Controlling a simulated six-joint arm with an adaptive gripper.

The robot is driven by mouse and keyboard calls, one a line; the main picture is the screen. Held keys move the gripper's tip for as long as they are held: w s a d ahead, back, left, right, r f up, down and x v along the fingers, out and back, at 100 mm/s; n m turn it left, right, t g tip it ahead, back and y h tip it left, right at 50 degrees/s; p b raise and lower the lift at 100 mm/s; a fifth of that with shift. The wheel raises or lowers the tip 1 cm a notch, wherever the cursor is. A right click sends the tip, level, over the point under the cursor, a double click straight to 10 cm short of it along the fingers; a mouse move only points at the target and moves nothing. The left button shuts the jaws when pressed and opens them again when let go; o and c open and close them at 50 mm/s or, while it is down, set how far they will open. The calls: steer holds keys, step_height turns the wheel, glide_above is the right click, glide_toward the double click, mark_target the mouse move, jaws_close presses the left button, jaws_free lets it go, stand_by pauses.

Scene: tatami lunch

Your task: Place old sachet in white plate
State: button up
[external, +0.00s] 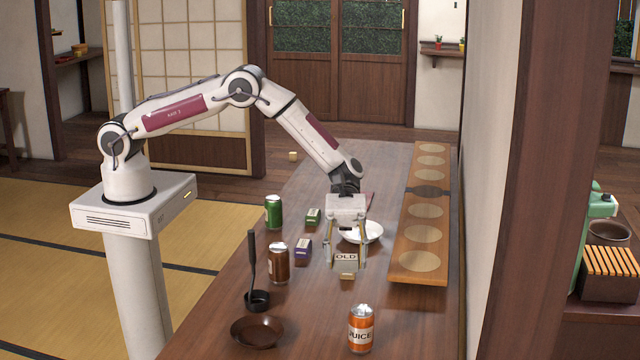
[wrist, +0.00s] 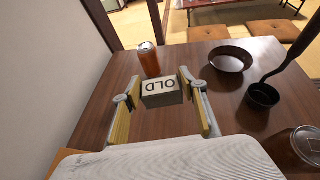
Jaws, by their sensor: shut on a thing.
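The old sachet (external: 346,261) is a small grey block marked "OLD". My gripper (external: 348,266) is shut on it and holds it over the table. In the wrist view the sachet (wrist: 162,93) sits between the two fingers of my gripper (wrist: 160,98), its label facing up. The white plate (external: 373,232) is a round shallow dish on the table, behind my gripper in the external view and partly hidden by it. The plate does not show in the wrist view.
An orange juice can (external: 361,328), a brown can (external: 278,263), a green can (external: 273,211), a purple box (external: 303,249) and a green box (external: 313,216) stand around. A dark bowl (external: 257,332) and a ladle (external: 256,300) are front left. A long wooden board (external: 402,262) lies right.

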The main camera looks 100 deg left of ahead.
steer(key=w+a+r+n+t+y, duration=0.1)
steer(key=w+a+n+t, duration=0.15)
steer(key=a, duration=1.45)
steer(key=n+t+y, duration=0.3)
steer(key=n+t, duration=0.2)
glide_above(356, 229)
steer(key=shift+a+m+g, duration=0.1)
steer(key=shift+m+g, duration=0.15)
steer(key=shift+g, duration=0.1)
steer(key=shift+f, duration=0.1)
steer(key=shift+f, duration=3.05)
steer(key=shift+f, duration=1.85)
steer(key=shift+f, duration=0.1)
